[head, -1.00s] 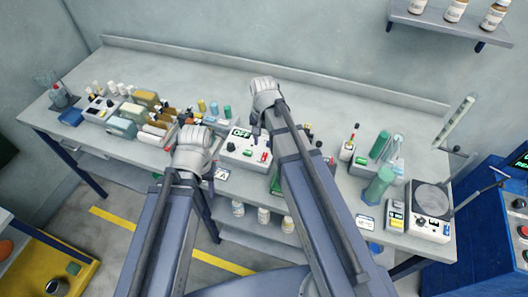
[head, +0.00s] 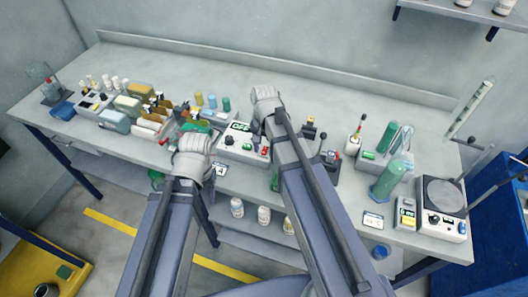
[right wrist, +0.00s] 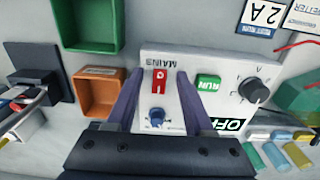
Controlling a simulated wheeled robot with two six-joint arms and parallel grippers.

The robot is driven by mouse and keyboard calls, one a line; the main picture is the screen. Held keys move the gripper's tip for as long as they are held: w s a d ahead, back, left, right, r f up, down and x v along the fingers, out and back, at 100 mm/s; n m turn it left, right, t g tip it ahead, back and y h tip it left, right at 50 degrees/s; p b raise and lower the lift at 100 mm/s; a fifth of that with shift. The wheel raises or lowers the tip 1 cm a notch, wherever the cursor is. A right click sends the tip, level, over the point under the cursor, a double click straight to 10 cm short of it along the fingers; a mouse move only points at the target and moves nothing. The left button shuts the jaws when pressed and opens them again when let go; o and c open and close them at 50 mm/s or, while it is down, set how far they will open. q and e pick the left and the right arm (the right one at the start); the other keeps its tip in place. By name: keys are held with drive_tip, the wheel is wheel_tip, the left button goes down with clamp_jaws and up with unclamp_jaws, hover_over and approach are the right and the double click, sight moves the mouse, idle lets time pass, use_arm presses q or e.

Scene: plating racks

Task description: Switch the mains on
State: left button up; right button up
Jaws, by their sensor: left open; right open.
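The white power unit (head: 232,155) stands on the bench in the head view, its display reading OFF. In the right wrist view its panel (right wrist: 208,68) fills the middle. It carries a red switch (right wrist: 159,80) beside the word MAINS, a green RUN button (right wrist: 208,82), a black knob (right wrist: 254,90) and a blue knob (right wrist: 156,117). My right gripper (right wrist: 158,76) is open, its fingers on either side of the red switch; I cannot tell whether they touch the panel. My left gripper (head: 194,145) is over the bench's front edge, left of the unit; its fingertips are hidden.
Green (right wrist: 87,22) and orange (right wrist: 98,92) bins sit beside the unit in the right wrist view. Bottles and blocks crowd the bench's left (head: 130,105). The bench's back strip is clear.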

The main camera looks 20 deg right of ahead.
clamp_jaws()
idle(0.4)
